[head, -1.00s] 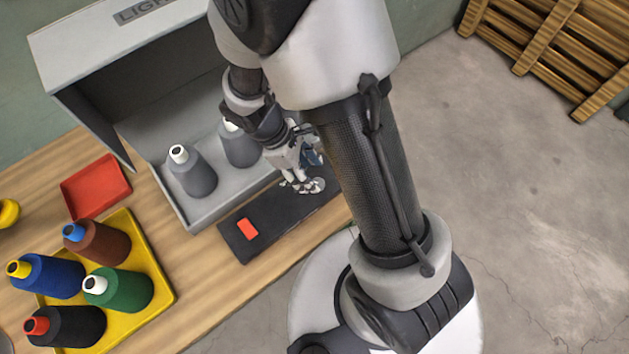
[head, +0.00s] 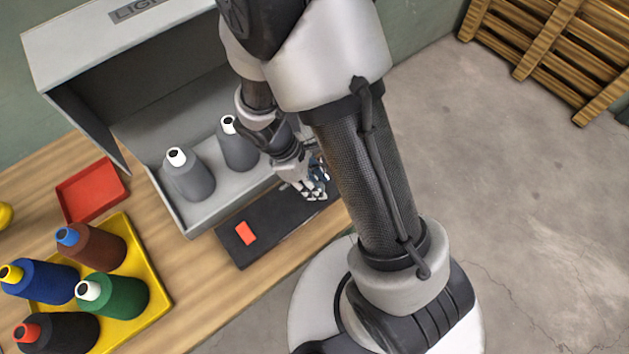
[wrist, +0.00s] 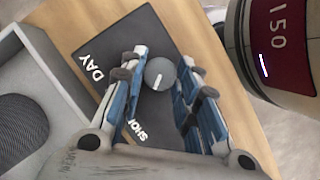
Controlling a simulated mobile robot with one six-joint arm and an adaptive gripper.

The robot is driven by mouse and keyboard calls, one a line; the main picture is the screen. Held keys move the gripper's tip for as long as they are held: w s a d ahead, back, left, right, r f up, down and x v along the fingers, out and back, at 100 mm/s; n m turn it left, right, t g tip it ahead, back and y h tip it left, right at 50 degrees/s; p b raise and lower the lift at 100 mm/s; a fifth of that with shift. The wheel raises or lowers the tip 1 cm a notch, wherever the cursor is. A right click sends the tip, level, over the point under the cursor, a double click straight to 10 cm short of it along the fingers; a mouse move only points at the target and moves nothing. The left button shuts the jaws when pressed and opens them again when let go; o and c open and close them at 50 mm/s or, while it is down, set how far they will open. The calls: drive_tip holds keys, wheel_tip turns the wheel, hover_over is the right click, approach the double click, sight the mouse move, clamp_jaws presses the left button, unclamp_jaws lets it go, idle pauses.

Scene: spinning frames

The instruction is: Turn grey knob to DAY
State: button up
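The round grey knob (wrist: 161,72) sits on a dark panel (wrist: 98,40), with a short white line on its face. The line slants down towards a partly hidden label that starts "SHO" (wrist: 138,128). The white DAY label (wrist: 90,68) lies left of the knob. My gripper (wrist: 164,66) is open, with its blue-grey fingers on either side of the knob; I cannot tell whether they touch it. In the head view my gripper (head: 316,190) is over the right part of the panel (head: 277,225), and its fingers hide the knob.
A red rectangular piece (head: 244,233) is on the panel's left part. Behind it stands an open grey light box (head: 120,35) with grey cones (head: 188,175). A yellow tray (head: 155,300) of coloured cones and a red tray (head: 92,190) are at left.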

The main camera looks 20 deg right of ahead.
drive_tip(key=c, duration=0.5)
drive_tip(key=shift+m, duration=0.4)
drive_tip(key=m+p, duration=0.1)
drive_tip(key=m, duration=0.1)
drive_tip(key=m+g+y+p, duration=0.1)
drive_tip(key=shift+w+d+m+g, duration=0.15)
drive_tip(key=shift+m+g, duration=0.15)
drive_tip(key=shift+m, duration=0.1)
drive_tip(key=m+p, duration=0.1)
drive_tip(key=m, duration=0.1)
drive_tip(key=m+y+p, duration=0.1)
drive_tip(key=m, duration=0.1)
drive_tip(key=shift+d+m+g+y, duration=0.1)
drive_tip(key=shift+m+g+y, duration=0.2)
drive_tip(key=shift+g, duration=0.1)
drive_tip(key=m+y, duration=0.1)
drive_tip(key=m, duration=0.1)
drive_tip(key=m+p, duration=0.1)
drive_tip(key=m, duration=0.1)
drive_tip(key=shift+d+m+y, duration=0.15)
drive_tip(key=shift+m+y, duration=0.15)
drive_tip(key=shift+y, duration=0.1)
drive_tip(key=shift+w, duration=0.1)
drive_tip(key=o, duration=1.1)
